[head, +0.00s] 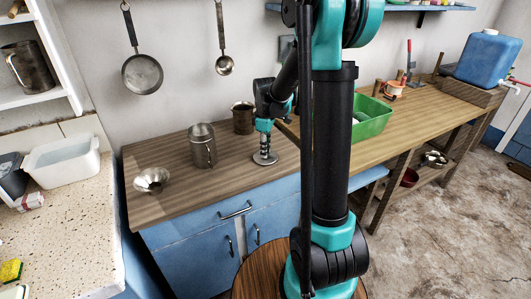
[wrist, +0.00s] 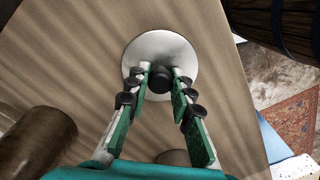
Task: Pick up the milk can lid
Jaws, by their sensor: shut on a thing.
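The milk can lid (head: 265,159) is a round, pale metal disc at the right part of the wooden counter in the head view. In the wrist view the lid (wrist: 180,48) shows its round face and a dark central knob (wrist: 158,82). My gripper (head: 265,148) points straight down over it. In the wrist view the fingertips of my gripper (wrist: 160,76) are shut on the knob, one on each side. The lid looks flat and level; whether it touches the counter or hangs just above it I cannot tell. Part of the knob is hidden by the fingers.
A tall grey metal can (head: 202,147) stands left of the lid, with a darker brown pot (head: 243,119) behind. A metal funnel-like bowl (head: 151,179) lies at the counter's left. A green basin (head: 371,118) is to the right. The front of the counter (head: 215,186) is clear.

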